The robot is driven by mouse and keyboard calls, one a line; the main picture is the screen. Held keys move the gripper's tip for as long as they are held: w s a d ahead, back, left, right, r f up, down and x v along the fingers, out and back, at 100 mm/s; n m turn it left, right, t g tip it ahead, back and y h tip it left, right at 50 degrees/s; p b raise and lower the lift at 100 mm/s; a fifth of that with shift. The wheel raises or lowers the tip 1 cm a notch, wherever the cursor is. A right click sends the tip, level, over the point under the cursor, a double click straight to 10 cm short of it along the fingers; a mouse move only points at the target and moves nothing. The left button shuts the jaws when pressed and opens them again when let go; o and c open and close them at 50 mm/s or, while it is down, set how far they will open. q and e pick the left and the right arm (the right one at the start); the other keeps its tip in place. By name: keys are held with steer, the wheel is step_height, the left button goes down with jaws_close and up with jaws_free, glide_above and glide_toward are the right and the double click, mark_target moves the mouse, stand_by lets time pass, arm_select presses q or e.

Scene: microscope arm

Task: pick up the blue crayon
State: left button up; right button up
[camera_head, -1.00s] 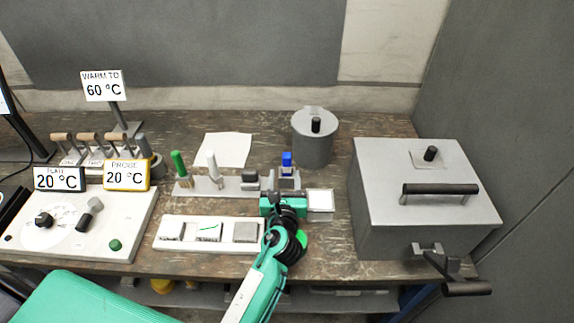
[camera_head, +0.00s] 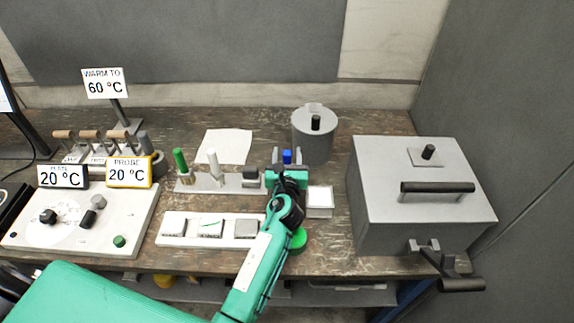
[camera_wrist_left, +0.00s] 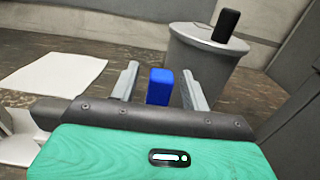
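The blue crayon (camera_head: 287,156) stands upright at the right end of the grey rack, mostly hidden behind my left gripper in the head view. In the left wrist view the blue crayon (camera_wrist_left: 159,87) shows between the two grey fingers. My left gripper (camera_head: 287,158) is open, with one finger on each side of the crayon. In the left wrist view a gap shows between the crayon and each finger of the left gripper (camera_wrist_left: 160,85). My right gripper is not in view.
A green crayon (camera_head: 180,161) and a white crayon (camera_head: 213,163) stand in the rack to the left. A grey lidded pot (camera_head: 313,146) is behind the gripper. A large grey box (camera_head: 385,205) stands to the right. White paper (camera_head: 223,143) lies behind the rack.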

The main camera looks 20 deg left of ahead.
arm_select(q)
jaws_close()
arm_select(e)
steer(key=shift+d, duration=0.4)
